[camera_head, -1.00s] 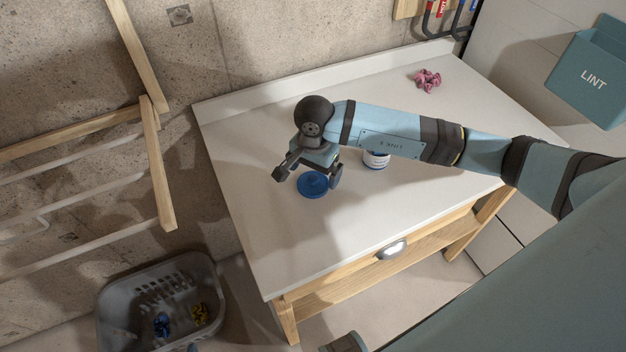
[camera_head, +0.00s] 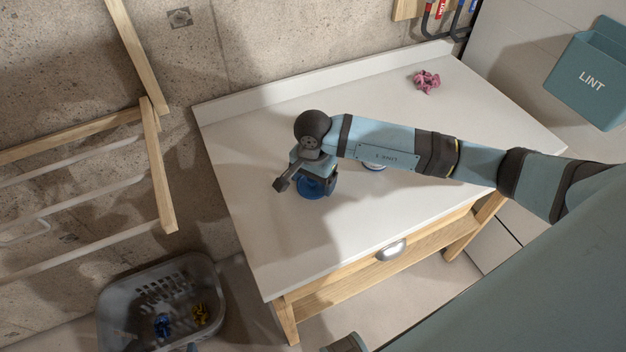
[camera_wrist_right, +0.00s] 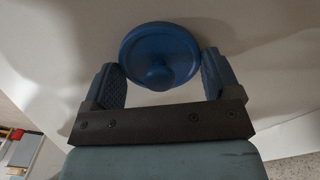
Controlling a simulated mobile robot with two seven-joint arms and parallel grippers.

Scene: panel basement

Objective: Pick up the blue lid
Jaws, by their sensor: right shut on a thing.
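The blue lid (camera_head: 312,188) is on the white tabletop, near its left part, partly covered by my right gripper (camera_head: 306,186). In the right wrist view the lid (camera_wrist_right: 158,48) is a round blue disc with a rounded knob in its middle. The two fingers of my right gripper (camera_wrist_right: 160,78) stand on either side of the lid's near part, shut on it. The lid looks to be still at the tabletop; any gap beneath it cannot be seen.
A white container (camera_head: 375,167) with blue on it is mostly hidden behind my right forearm. A pink crumpled thing (camera_head: 427,81) lies at the table's back right. A grey basket (camera_head: 118,318) stands on the floor at lower left, beside a wooden rack (camera_head: 158,170). The front tabletop is clear.

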